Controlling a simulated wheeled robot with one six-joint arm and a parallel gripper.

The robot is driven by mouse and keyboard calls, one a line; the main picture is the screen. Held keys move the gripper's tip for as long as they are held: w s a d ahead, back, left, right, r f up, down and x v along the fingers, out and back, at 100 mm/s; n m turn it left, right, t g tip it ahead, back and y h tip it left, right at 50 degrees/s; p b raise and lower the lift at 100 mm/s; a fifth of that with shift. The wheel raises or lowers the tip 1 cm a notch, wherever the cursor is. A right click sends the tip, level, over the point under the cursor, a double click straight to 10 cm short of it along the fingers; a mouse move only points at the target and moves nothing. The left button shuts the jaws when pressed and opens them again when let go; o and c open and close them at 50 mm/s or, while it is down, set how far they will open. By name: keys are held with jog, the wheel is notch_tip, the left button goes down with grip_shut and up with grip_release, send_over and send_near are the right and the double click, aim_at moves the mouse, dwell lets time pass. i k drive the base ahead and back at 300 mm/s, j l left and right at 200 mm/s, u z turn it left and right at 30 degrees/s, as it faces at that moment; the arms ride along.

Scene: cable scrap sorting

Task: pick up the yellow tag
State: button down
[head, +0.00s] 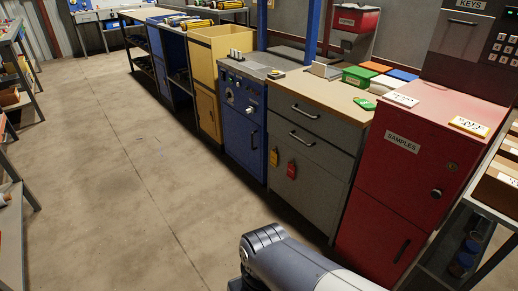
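A small yellow tag (275,158) hangs on the front of the grey drawer cabinet (312,155), near its left edge. A red tag (292,170) hangs just to its right and slightly lower. A green tag (364,103) lies on the wooden top of the same cabinet. Part of my arm shows at the bottom of the head view, below the cabinet in the picture. My gripper is out of view, so I cannot see what it holds.
A blue cabinet (243,137) stands left of the grey one, and a red cabinet (390,180) marked SAMPLES stands to the right. Green, orange and blue bins sit at the back of the wooden top. The concrete floor (125,180) left of the cabinets is open.

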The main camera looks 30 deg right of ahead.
aim_at(274, 156)
jog(key=i+l+u, duration=0.25)
jog(key=i+l, duration=1.35)
jog(key=i, duration=0.15)
